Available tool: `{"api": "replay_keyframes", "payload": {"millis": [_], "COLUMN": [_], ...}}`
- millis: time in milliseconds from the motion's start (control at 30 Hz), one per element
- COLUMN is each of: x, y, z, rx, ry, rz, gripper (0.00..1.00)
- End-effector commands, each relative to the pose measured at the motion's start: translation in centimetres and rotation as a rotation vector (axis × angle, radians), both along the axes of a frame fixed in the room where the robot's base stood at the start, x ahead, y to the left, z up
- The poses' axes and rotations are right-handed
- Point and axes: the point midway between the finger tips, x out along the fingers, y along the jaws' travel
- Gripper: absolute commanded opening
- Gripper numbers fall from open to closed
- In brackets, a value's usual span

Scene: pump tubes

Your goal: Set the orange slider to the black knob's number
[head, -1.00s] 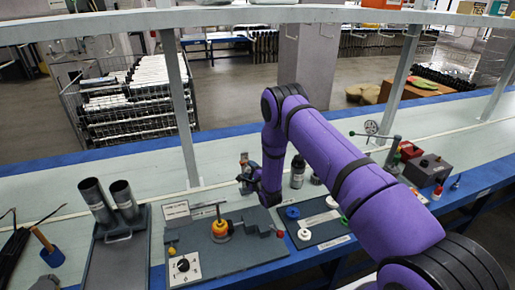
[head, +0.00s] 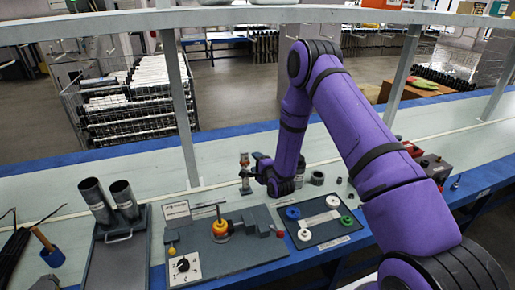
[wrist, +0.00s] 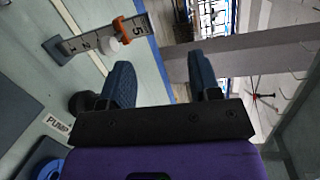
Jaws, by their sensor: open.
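The orange slider (wrist: 127,30) sits on an upright scale (wrist: 78,44) with printed numbers, near the 5 in the wrist view. A white round piece (wrist: 113,44) is beside the slider. In the head view the scale stand (head: 245,183) is just left of my gripper (head: 258,168). In the wrist view my gripper (wrist: 158,62) is open and empty, its fingers apart from the slider. The black knob (head: 183,265) sits on a white numbered dial plate (head: 192,272) at the front left; its number is too small to read.
A grey board (head: 222,252) with a yellow-orange valve (head: 220,228) lies in front of the stand. Another dark board (head: 328,234) with blue, white and green rings lies to its right. Two grey tubes (head: 124,198) stand at left. A shelf post (head: 186,130) rises behind.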

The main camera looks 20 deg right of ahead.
Motion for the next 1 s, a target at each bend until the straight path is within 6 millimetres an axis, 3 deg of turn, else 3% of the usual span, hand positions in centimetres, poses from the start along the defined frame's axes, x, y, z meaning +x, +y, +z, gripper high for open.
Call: {"api": "replay_keyframes", "payload": {"millis": [500,700,1000], "x": [-1.1,-1.7,-1.8], "y": [0.2,0.2,0.3], "z": [7.2,8.4,8.7], "rx": [-0.248,-0.299,-0.314], "ry": [0.071,0.085,0.088], "rz": [0.076,0.096,0.102], "gripper": [0.57,0.57,0.57]}}
